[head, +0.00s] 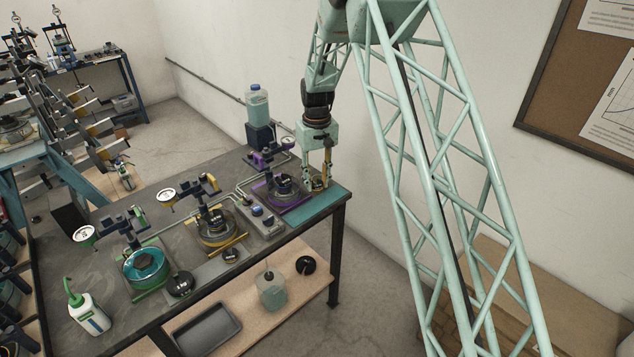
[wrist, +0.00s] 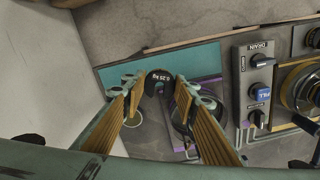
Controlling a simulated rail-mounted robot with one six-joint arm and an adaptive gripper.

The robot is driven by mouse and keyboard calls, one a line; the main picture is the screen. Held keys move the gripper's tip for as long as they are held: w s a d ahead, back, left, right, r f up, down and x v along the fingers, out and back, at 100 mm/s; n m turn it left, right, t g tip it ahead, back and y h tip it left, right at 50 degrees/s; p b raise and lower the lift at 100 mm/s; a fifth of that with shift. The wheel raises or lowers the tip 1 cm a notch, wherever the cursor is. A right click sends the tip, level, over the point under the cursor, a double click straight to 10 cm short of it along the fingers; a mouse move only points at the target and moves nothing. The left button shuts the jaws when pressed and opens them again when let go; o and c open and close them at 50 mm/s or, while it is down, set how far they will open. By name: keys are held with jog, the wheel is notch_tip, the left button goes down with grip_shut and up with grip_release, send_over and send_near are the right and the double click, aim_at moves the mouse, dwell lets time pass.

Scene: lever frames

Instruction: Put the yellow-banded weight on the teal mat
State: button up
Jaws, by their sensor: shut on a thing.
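My gripper (head: 318,180) reaches down at the right end of the bench, its fingers closed on a small dark weight (head: 318,185) with some yellow on it. The teal mat (head: 322,205) lies at the bench's right front corner. In the wrist view the teal mat (wrist: 192,62) is just beyond and beside the weight, which overlaps its near edge. I cannot tell whether the weight touches a surface.
A purple-based device (head: 284,186) stands left of my gripper, with a knobbed control box (head: 261,219) beside it. Yellow (head: 217,228) and green (head: 146,265) devices stand further left. A blue-capped bottle (head: 257,103) stands behind. Dark weights (head: 180,284) lie near the front edge.

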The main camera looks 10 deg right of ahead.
jog(key=shift+f, duration=0.15)
jog(key=b, duration=0.2)
send_over(317, 205)
jog(key=shift+w+f, duration=0.1)
jog(key=shift+f, duration=3.05)
jog(key=shift+f+b, duration=0.9)
jog(key=shift+b, duration=0.05)
jog(key=o, duration=1.3)
jog(key=shift+o, duration=0.2)
notch_tip(317, 205, up, 7)
jog(key=p, duration=0.2)
